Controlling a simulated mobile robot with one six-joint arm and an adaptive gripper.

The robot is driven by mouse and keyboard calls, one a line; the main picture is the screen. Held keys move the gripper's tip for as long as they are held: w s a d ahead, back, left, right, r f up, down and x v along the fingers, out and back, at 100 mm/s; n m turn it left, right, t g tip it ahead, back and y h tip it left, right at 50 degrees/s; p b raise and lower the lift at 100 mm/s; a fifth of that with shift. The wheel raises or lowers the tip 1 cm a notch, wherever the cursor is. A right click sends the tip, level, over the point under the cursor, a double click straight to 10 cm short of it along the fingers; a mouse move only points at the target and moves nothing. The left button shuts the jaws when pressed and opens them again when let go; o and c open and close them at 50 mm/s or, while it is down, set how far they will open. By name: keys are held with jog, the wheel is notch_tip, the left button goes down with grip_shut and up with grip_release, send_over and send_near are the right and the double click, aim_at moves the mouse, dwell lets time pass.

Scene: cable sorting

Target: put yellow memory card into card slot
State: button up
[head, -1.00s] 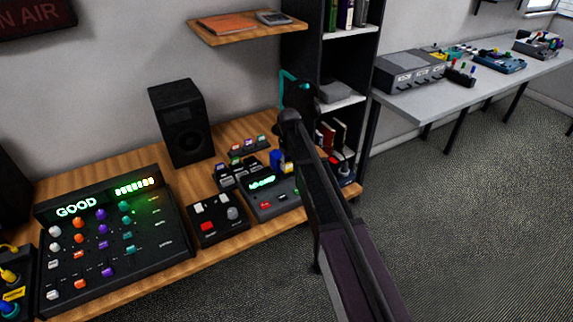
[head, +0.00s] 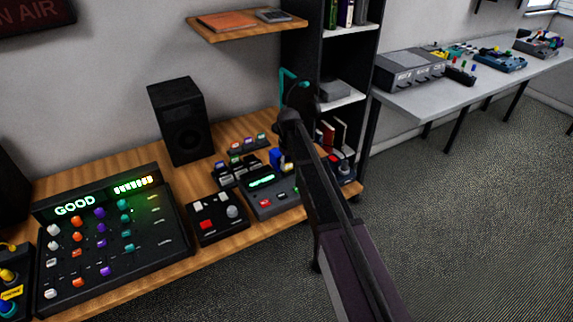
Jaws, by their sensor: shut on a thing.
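My dark arm reaches up from the bottom right, its far joint over the right end of the wooden desk. My gripper (head: 291,150) is mostly hidden behind the arm, beside the small grey device (head: 271,204) with a green lit display. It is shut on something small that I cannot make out. I cannot pick out the yellow memory card or the card slot. Racks of small coloured cards stand behind the device: a near rack (head: 237,175) and a far rack (head: 248,146). A blue object (head: 275,156) shows just left of the arm.
A black box with a red button (head: 217,218) sits left of the device. A large console reading GOOD (head: 117,240) fills the desk's left. A black speaker (head: 183,125) stands behind. A dark bookshelf (head: 341,122) rises beyond the arm. Bare wood (head: 120,158) lies left of the speaker.

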dwell(0.3)
jog(key=o, duration=0.9)
jog(key=shift+o, duration=0.7)
jog(key=shift+r, duration=0.1)
jog(key=shift+r+p, duration=3.45)
jog(key=shift+p, duration=0.1)
